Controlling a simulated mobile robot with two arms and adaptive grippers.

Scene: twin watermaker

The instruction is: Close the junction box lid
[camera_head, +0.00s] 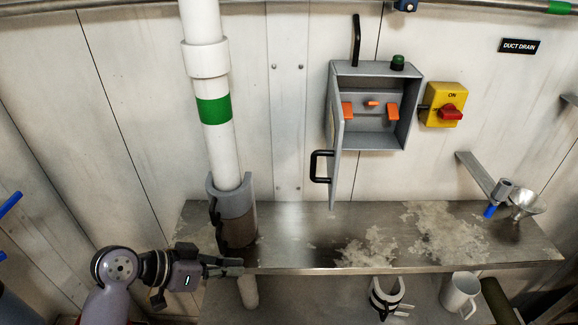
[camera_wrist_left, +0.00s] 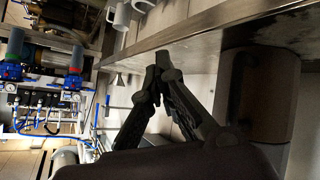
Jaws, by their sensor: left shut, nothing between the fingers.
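The grey junction box (camera_head: 376,105) is fixed to the wall at centre right, with orange parts inside. Its lid (camera_head: 336,140) is hinged on the left edge and stands wide open, seen nearly edge-on. A black handle (camera_head: 319,166) sticks out from the lid to the left. My left gripper (camera_head: 240,267) is at the front edge of the steel shelf, low and left of the lid and well apart from it. In the left wrist view its fingers (camera_wrist_left: 163,62) meet at the tips and hold nothing. My right gripper is not in view.
A white pipe (camera_head: 208,120) with a grey-brown socket (camera_head: 236,215) stands left of the lid, close to my left gripper. The steel shelf (camera_head: 300,225) runs below the box. A yellow switch with a red knob (camera_head: 444,105) is right of the box. A funnel (camera_head: 522,201) is farther right.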

